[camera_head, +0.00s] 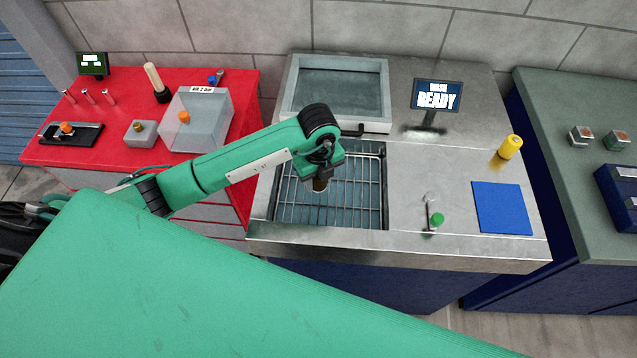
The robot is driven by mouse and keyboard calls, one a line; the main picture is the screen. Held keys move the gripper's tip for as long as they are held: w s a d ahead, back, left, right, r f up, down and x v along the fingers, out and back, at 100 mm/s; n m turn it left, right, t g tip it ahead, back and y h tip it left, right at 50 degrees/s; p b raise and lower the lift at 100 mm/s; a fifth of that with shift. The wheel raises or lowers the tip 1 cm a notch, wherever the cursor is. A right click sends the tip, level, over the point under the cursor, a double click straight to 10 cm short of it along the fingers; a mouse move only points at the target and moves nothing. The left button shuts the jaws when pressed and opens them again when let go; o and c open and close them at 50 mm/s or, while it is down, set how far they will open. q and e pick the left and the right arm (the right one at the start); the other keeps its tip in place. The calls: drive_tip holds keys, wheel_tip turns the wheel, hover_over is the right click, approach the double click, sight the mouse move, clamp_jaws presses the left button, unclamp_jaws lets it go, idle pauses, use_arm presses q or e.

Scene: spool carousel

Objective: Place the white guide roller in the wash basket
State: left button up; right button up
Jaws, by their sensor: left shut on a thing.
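The wash basket (352,212) is a wire rack in the sunken basin of the steel counter. My left gripper (320,178) points down over the middle of the basket. It is shut on a small, short cylinder, mostly hidden by the gripper. Only its shaded lower part with a paler end (320,188) shows, and this fits the white guide roller, though its colour is hard to judge. I cannot tell whether it touches the basket wires. My right gripper is not in view.
A raised open lid (337,87) stands behind the basin. A screen reading READY (436,95), a yellow cylinder (509,147), a blue mat (502,208) and a green-capped item (437,219) are to the right. A red bench (112,122) with a clear box (200,118) is left.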

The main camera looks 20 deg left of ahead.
sight(319, 187)
use_arm(q)
wheel_tip(319, 187, down, 3)
drive_tip(key=shift+f, duration=0.1)
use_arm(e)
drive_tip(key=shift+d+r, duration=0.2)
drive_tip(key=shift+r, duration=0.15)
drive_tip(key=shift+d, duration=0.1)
use_arm(q)
drive_tip(key=shift+f, duration=0.2)
drive_tip(key=o, duration=1.1)
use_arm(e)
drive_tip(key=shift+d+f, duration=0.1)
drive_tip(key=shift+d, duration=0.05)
